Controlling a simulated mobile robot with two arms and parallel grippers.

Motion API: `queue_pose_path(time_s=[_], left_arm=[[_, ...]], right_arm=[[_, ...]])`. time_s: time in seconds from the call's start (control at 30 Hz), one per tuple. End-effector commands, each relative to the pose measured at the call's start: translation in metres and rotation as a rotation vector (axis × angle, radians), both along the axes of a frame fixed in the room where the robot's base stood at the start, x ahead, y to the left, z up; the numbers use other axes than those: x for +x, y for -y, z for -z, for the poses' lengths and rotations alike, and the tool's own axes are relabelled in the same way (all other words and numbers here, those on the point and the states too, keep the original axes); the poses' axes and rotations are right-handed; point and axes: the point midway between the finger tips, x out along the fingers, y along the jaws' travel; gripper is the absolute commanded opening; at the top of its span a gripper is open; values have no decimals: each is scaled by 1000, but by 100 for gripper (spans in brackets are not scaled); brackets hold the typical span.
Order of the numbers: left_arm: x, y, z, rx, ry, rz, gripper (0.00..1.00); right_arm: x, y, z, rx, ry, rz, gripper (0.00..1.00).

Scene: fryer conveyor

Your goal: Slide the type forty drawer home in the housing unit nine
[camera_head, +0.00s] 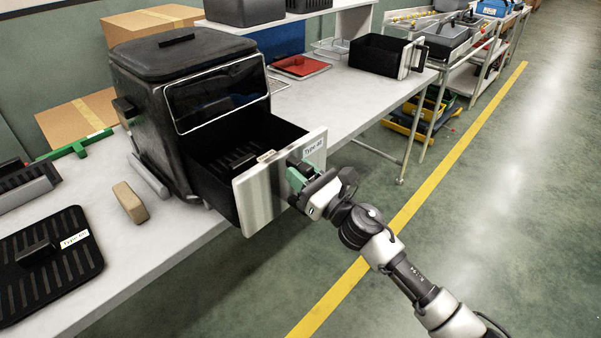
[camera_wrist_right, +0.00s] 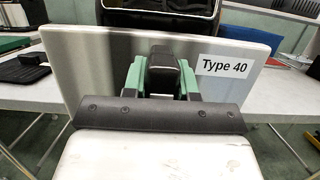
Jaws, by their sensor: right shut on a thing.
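The type forty drawer (camera_head: 258,200) has a black box and a metal front with a "Type 40" label. It sits partly pulled out of the black housing unit (camera_head: 150,120) on the table. My right gripper (camera_head: 299,176) is at the drawer front from the right. In the right wrist view, my right gripper's (camera_wrist_right: 160,80) green fingers are shut on both sides of the black drawer handle (camera_wrist_right: 160,68). The metal front (camera_wrist_right: 100,60) fills the middle of that view, with its label at the right. The housing unit's number is not readable. My left gripper is not in view.
A black slotted plate (camera_head: 80,268) with a label and a tan block (camera_head: 131,203) lie on the table left of the housing. Another black drawer (camera_head: 375,55) and a red tray (camera_head: 300,66) stand farther back.

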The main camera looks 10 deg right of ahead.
Motion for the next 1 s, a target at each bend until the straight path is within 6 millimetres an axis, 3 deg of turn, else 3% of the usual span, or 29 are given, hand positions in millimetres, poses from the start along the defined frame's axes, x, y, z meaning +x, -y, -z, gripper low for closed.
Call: queue_pose_path(time_s=[1.0], left_arm=[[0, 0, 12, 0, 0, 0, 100]], right_arm=[[28, -22, -3, 4, 7, -2, 0]])
